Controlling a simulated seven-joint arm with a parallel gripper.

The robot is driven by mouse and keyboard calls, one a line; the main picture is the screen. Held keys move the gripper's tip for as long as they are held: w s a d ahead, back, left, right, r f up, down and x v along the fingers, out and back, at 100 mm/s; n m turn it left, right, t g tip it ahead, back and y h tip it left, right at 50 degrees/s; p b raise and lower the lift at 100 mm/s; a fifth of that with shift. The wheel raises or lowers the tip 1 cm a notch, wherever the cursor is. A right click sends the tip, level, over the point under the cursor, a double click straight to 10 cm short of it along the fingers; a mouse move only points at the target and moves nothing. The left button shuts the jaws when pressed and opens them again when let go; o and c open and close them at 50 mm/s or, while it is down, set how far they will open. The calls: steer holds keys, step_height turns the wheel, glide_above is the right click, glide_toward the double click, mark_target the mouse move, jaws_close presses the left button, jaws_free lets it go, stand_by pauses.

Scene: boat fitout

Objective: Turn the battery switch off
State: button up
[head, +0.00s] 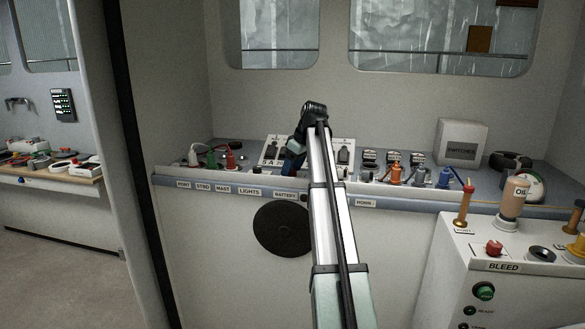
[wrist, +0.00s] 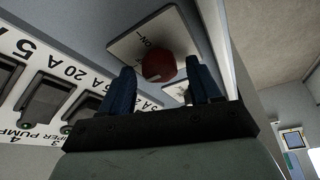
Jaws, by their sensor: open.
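The battery switch is a round red knob (wrist: 158,65) on a pale square plate (wrist: 133,41) marked "ON" in the wrist view. My gripper (wrist: 160,66) is open, with one blue finger on each side of the knob in the picture. I cannot tell whether the fingers touch it or how far apart they are in depth. In the head view, my gripper (head: 291,161) is over the console, behind the "BATTERY" label (head: 286,195). The knob is hidden there by my arm.
A breaker panel (wrist: 72,75) with black rockers lies left of the gripper in the wrist view. Orange (head: 397,174) and blue (head: 445,177) fittings stand right of my arm.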

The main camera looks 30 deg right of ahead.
steer(key=v, duration=1.3)
steer(key=shift+s+r, duration=0.2)
steer(key=shift+r, duration=0.05)
